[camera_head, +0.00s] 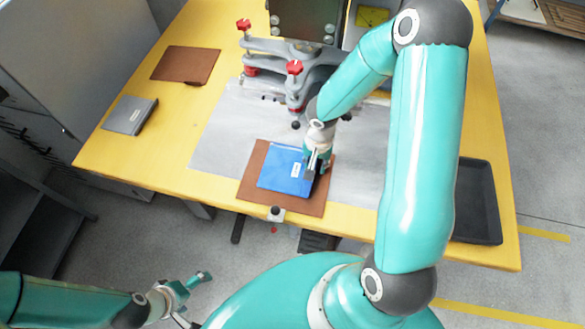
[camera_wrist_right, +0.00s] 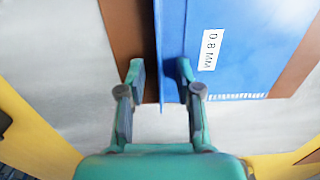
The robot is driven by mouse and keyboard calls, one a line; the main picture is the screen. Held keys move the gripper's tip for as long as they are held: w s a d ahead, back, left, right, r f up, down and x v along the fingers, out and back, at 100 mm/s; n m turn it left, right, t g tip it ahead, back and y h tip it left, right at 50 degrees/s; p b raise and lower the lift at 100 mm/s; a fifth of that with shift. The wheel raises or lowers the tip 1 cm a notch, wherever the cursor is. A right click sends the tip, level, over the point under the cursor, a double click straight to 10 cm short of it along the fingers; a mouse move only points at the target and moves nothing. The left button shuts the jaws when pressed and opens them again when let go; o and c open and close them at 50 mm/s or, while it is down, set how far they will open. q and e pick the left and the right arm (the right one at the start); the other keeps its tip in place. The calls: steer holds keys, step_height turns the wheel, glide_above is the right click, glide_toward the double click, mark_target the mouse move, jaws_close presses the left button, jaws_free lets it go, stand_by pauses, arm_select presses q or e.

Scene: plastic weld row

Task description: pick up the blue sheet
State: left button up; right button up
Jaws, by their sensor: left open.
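The blue sheet (camera_head: 283,168), with a white label, lies on a brown board (camera_head: 252,185) at the front middle of the table. In the right wrist view the blue sheet (camera_wrist_right: 235,50) shows its label, reading about "0.8 MM", and an edge between the fingers. My right gripper (camera_head: 316,162) is at the sheet's right side. In its wrist view the right gripper (camera_wrist_right: 160,85) is open, one finger on each side of that edge, with a clear gap on the left. My left gripper (camera_head: 190,288) is open and empty, off the table at lower left.
A grey-and-red clamping machine (camera_head: 290,65) stands behind the sheet on the yellow table (camera_head: 180,175). A brown sheet (camera_head: 185,64) and a grey case (camera_head: 130,115) lie at left. A dark tray (camera_head: 478,205) is at right, partly behind my right arm. A small clamp (camera_head: 276,213) sits at the front edge.

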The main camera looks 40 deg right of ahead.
jaws_close()
stand_by(0.3)
